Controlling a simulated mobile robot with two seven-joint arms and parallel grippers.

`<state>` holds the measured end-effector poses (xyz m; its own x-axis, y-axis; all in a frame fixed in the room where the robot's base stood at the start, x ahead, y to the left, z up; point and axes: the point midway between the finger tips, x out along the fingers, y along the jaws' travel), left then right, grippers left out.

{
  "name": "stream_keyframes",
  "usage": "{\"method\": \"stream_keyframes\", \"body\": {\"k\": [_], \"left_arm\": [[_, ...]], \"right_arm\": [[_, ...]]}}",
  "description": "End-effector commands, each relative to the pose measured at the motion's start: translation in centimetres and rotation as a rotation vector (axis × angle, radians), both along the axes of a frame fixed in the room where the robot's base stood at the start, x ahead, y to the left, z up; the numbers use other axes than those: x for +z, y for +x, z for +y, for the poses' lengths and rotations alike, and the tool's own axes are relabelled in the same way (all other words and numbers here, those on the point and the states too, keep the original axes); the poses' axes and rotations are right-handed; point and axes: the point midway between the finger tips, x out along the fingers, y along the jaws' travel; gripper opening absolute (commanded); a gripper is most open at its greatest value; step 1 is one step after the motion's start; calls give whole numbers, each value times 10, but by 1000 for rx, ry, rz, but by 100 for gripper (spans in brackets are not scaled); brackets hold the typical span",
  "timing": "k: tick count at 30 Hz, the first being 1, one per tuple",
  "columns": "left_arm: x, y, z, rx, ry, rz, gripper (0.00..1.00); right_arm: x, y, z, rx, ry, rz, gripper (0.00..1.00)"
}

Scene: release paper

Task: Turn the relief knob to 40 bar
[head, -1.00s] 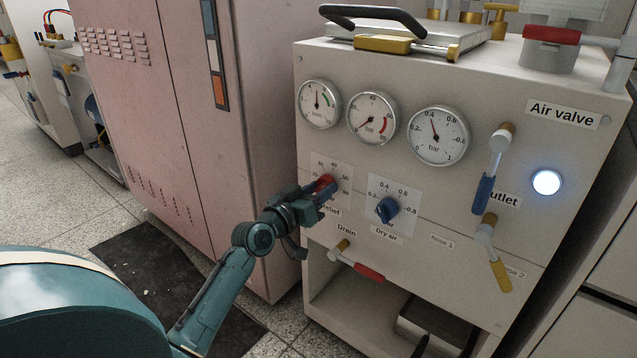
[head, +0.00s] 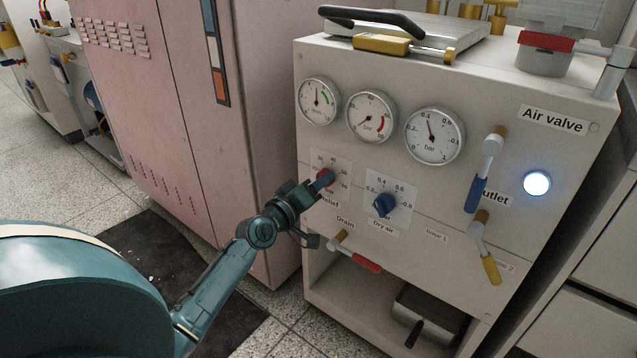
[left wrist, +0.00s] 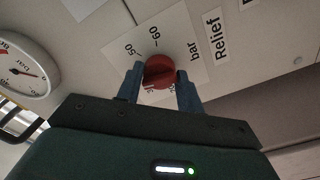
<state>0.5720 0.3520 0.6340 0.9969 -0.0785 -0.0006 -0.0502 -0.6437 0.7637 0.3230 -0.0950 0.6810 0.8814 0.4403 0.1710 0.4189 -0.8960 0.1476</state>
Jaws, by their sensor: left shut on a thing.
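The red relief knob (head: 325,176) is on the white panel, on a scale plate marked in bar with the label "Relief" (head: 330,199) below it. In the left wrist view the red knob (left wrist: 159,72) sits between the two blue fingers of my left gripper (left wrist: 160,84), which is shut on it. In the head view my left gripper (head: 318,186) reaches the knob from the lower left and covers part of its scale. In the left wrist view the marks 50 and 60 show; the knob's pointer cannot be made out. My right gripper is not in view.
A blue dry air knob (head: 385,205) is close to the right. Three gauges (head: 371,117) are above. A red-handled drain valve (head: 355,255) is below. A pink cabinet (head: 170,110) stands at left.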

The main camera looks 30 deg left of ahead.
Motion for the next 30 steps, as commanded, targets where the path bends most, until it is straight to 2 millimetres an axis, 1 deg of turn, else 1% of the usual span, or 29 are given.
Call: {"method": "stream_keyframes", "body": {"k": [11, 12, 19, 20, 27, 30], "left_arm": [[0, 0, 0, 0, -4, -1, 14], [1, 0, 0, 0, -4, -1, 38], [0, 0, 0, 0, -4, -1, 56], [0, 0, 0, 0, -4, -1, 58], [0, 0, 0, 1, -4, 0, 58], [1, -6, 1, 1, -3, 0, 58]], "right_arm": [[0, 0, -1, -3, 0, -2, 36], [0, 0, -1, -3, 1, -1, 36], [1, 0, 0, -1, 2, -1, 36], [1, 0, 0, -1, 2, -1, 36], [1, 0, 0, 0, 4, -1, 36], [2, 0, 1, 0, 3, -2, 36]]}}
